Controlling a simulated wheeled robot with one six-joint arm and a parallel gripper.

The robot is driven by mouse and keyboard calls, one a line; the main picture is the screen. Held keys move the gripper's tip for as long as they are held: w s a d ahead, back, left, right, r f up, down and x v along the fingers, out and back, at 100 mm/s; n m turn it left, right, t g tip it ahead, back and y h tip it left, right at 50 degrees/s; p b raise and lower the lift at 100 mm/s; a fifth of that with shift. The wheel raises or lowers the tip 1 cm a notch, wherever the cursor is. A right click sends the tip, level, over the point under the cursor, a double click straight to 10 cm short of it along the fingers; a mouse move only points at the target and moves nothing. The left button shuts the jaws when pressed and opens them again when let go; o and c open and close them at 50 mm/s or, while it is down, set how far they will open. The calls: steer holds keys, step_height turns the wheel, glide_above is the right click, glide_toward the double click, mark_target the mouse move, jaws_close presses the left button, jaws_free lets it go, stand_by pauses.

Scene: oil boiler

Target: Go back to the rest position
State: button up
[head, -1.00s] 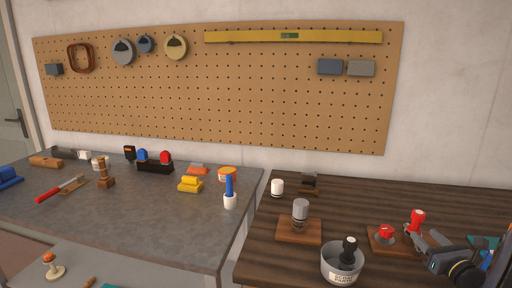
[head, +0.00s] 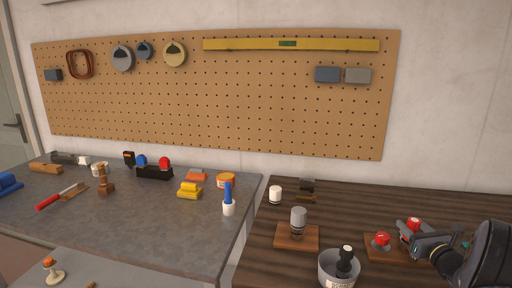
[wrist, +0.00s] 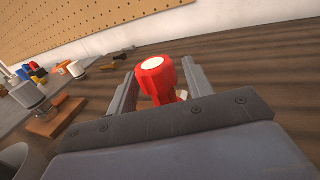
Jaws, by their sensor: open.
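My gripper (head: 408,234) is at the right of the head view, over the dark wooden bench. Its jaws are open. In the wrist view the two fingers of my gripper (wrist: 160,88) stand on either side of a red knob with a white top (wrist: 155,66). I cannot tell whether the knob lies fully between the fingers or just beyond them. The red knob also shows in the head view (head: 414,222), partly covered by the gripper.
Close left of my gripper are a red button on a wooden base (head: 382,239), a metal pot holding a black-topped part (head: 330,272) and a grey cylinder on a wooden block (head: 298,218). A grey workbench (head: 130,215) with tools is further left. A pegboard (head: 220,110) hangs behind.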

step_height(320, 180, up, 2)
steer(key=shift+r+p, duration=0.15)
steer(key=shift+p, duration=1.55)
step_height(320, 180, up, 4)
steer(key=p, duration=0.3)
steer(key=shift+p, duration=0.35)
